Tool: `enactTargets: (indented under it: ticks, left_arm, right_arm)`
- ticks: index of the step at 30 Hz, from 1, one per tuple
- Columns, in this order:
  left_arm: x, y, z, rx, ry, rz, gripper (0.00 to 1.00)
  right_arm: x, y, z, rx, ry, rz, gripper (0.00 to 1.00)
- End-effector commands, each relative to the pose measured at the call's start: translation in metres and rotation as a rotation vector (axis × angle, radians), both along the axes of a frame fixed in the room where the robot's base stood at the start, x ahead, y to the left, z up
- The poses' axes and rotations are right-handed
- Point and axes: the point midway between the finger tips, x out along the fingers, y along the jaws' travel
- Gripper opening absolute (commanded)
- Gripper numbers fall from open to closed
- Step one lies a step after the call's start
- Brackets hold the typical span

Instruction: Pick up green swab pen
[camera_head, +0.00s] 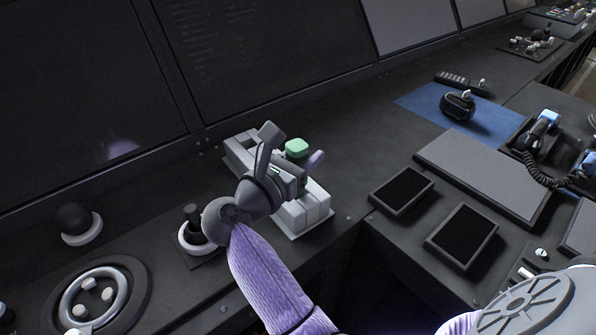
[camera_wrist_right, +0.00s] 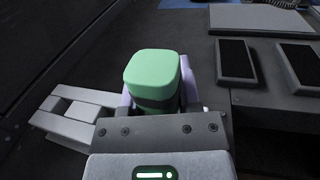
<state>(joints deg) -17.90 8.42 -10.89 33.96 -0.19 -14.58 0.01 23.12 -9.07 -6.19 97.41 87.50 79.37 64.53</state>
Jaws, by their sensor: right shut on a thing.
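The green swab pen (camera_head: 297,147) shows as a rounded green top above the pale grey rack, at the middle of the head view. In the right wrist view its green block-like top (camera_wrist_right: 152,72) stands close in front of the gripper, with a dark band below it. My right gripper (camera_head: 301,160) is shut on the pen, with its pale purple fingers on either side of it. The pen's lower part is hidden by the gripper. The grey rack (camera_head: 318,207) is under the gripper, and its open slots (camera_wrist_right: 72,112) show in the wrist view. My left gripper is not in view.
A joystick (camera_head: 192,222) stands left of the rack, close to my right arm. Dark screens (camera_head: 270,50) rise behind. Two dark pads (camera_head: 402,190) and a grey panel (camera_head: 490,175) lie right. A blue mat (camera_head: 425,101) holds a black object (camera_head: 458,106).

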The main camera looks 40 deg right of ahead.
Motion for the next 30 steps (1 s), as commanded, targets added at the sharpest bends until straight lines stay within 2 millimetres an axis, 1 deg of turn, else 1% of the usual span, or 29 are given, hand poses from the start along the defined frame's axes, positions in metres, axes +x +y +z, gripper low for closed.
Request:
enactTargets:
  ticks: [1,2,3,11,14,18,21,25,30]
  left_arm:
    - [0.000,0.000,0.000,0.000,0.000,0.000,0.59]
    - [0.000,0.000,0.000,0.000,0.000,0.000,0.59]
    - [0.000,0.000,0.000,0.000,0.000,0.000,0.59]
    - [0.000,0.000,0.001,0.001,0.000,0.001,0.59]
    - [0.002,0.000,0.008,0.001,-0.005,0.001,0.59]
    - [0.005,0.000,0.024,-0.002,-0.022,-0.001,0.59]
    - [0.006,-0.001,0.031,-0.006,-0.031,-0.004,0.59]
    - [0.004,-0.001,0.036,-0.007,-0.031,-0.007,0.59]
    - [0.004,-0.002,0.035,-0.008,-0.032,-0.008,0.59]
  right_arm:
    - [0.000,0.000,0.000,0.000,0.000,0.000,0.08]
    - [0.000,0.000,0.000,0.000,0.000,0.000,0.01]
    - [0.000,0.000,0.000,0.000,0.000,0.000,0.00]
    - [0.000,0.000,0.002,-0.001,-0.001,0.000,0.00]
    - [0.000,0.000,0.019,0.002,-0.007,0.000,0.00]
    - [0.000,0.000,0.060,0.002,-0.010,0.000,0.00]
    - [0.000,0.000,0.083,0.002,-0.008,0.000,0.00]
    - [0.000,0.000,0.099,0.000,-0.004,0.000,0.00]
    - [0.000,0.000,0.101,-0.001,0.000,0.000,0.00]
